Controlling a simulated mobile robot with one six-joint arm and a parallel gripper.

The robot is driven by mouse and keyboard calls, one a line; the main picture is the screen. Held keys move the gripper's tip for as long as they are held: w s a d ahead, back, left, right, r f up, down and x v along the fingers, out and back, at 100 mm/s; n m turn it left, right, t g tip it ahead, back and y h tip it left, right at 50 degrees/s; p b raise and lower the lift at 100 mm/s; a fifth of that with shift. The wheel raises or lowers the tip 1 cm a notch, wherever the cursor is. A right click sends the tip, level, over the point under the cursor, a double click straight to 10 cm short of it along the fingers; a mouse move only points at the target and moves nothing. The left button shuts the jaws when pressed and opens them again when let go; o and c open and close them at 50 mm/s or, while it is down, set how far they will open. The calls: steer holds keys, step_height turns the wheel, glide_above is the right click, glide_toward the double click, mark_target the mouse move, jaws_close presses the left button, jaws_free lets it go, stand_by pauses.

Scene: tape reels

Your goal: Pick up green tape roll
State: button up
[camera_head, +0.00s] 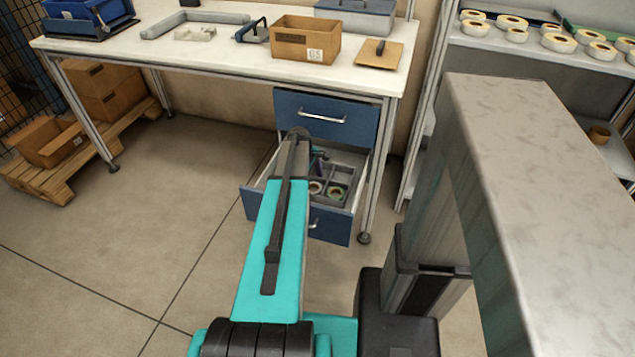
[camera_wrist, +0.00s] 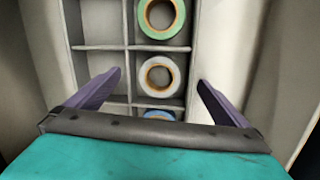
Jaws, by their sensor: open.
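The green tape roll (camera_wrist: 161,31) lies flat in the top visible compartment of a grey divided tray in the wrist view. A white tape roll (camera_wrist: 158,77) lies in the compartment below the green one, and a blue roll (camera_wrist: 159,115) is partly hidden by my gripper's body. My gripper (camera_wrist: 160,88) is open and empty, its two purple fingers apart on either side of the white roll's column. The green roll is beyond the fingertips.
The open drawer (camera_head: 342,222) sits under a white workbench (camera_head: 230,60) that holds a cardboard box (camera_head: 305,40) and other items. Its walls stand close on both sides of the gripper. A shelf at right bears several tape rolls (camera_head: 558,42). Open floor lies at left.

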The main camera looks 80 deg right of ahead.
steer(key=c, duration=1.5)
steer(key=shift+r, duration=0.15)
steer(key=shift+r, duration=0.2)
steer(key=c, duration=0.3)
steer(key=shift+r+p, duration=0.35)
steer(key=shift+r, duration=4.35)
